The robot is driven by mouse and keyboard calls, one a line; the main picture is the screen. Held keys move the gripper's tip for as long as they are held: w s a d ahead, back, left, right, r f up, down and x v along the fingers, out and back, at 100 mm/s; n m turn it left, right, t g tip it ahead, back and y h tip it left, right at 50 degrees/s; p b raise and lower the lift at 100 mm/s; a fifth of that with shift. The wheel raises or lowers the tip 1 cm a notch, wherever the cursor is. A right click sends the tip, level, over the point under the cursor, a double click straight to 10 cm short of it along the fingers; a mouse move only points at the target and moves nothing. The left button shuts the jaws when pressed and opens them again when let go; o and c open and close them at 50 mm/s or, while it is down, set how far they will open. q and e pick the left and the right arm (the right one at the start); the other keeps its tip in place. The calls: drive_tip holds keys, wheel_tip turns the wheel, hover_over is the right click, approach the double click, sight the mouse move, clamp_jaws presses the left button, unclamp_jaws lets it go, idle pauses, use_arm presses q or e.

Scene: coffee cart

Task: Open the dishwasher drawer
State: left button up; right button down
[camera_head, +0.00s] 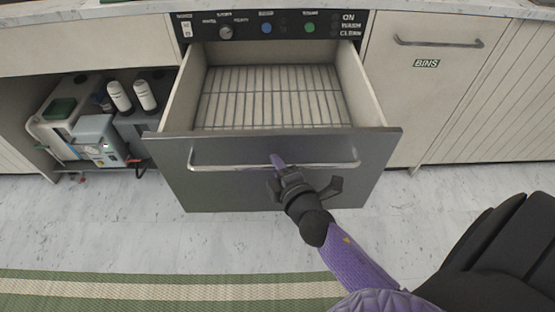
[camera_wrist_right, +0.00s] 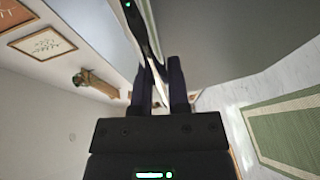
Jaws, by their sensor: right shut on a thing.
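The dishwasher drawer (camera_head: 275,183) stands pulled out from under the counter, with its grey front facing me. Its inside is empty apart from a wire rack (camera_head: 270,97) on the bottom. A long metal handle (camera_head: 225,166) runs across the drawer front. My right gripper (camera_head: 279,163) is shut on the handle near its middle. The right wrist view shows its two dark fingers (camera_wrist_right: 160,85) close around the handle bar. My left gripper is not in view.
A control panel (camera_head: 268,27) with knobs is above the drawer. A "BINS" cabinet (camera_head: 420,95) is closed at right. An open bay with bottles (camera_head: 120,97) and machine parts is at left. Marble floor (camera_head: 110,220) and a green striped rug (camera_head: 150,292) lie in front.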

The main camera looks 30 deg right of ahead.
drive_tip(key=c, duration=0.6)
unclamp_jaws()
drive_tip(key=shift+s, duration=0.15)
drive_tip(key=v, duration=0.9)
drive_tip(key=shift+s+r, duration=0.1)
drive_tip(key=shift+s, duration=0.2)
